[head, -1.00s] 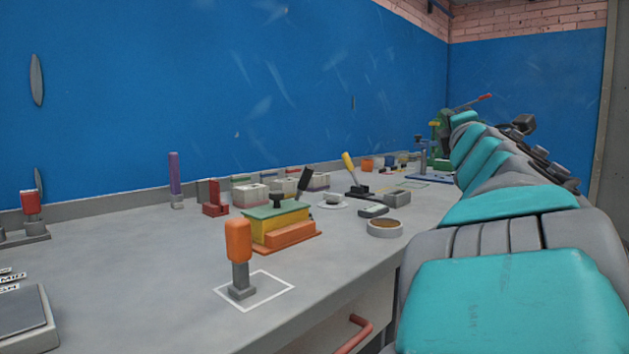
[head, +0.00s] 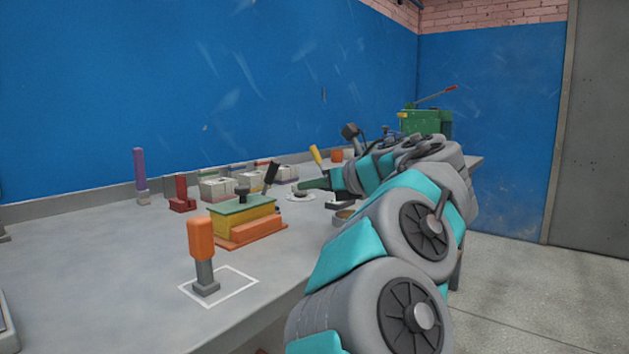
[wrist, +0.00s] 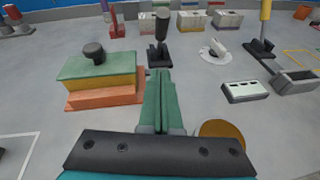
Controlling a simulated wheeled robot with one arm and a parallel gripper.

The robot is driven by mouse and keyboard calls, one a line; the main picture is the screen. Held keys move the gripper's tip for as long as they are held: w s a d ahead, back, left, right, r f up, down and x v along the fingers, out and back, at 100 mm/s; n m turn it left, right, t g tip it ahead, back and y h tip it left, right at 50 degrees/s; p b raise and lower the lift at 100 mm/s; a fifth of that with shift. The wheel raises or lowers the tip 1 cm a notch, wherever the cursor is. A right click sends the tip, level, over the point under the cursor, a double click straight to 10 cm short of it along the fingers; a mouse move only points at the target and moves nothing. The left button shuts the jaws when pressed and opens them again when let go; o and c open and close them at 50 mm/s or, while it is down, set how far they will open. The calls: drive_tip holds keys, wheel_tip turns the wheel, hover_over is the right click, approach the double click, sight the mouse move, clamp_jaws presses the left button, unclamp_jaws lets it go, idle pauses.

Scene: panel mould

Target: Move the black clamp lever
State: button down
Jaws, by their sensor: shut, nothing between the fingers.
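The black clamp lever (wrist: 162,25) stands upright on a small dark base in the wrist view, behind and right of the green-topped yellow mould box (wrist: 95,72). In the head view the black lever (head: 271,177) leans right, just behind the mould box (head: 243,217). My gripper (wrist: 158,72) has its green fingers together with nothing between them, pointing toward the lever's base and short of it. In the head view my gripper (head: 308,184) reaches in from the right over the bench, right of the lever and apart from it.
A white round dish with a small lever (wrist: 216,52), a white slotted block (wrist: 245,91) and a grey tray (wrist: 296,82) lie right. A yellow lever (wrist: 265,18) stands farther back. A round brown-filled dish (wrist: 222,140) is close to my gripper. An orange-handled tool (head: 201,240) stands in a white outline.

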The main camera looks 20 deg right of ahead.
sight(273, 178)
drive_tip(key=x, duration=0.5)
drive_tip(key=shift+w+a, duration=0.2)
drive_tip(key=shift+w, duration=0.05)
drive_tip(key=shift+w+a+r+p, duration=0.25)
drive_tip(key=shift+w+r+p, duration=0.15)
drive_tip(key=shift+w, duration=0.2)
drive_tip(key=shift+w+a+r+p, duration=0.25)
drive_tip(key=shift+w+r+p, duration=0.1)
drive_tip(key=shift+w, duration=0.3)
drive_tip(key=shift+w+a+r, duration=0.15)
drive_tip(key=shift+w+a, duration=0.05)
drive_tip(key=shift+w, duration=0.3)
drive_tip(key=shift+r, duration=0.1)
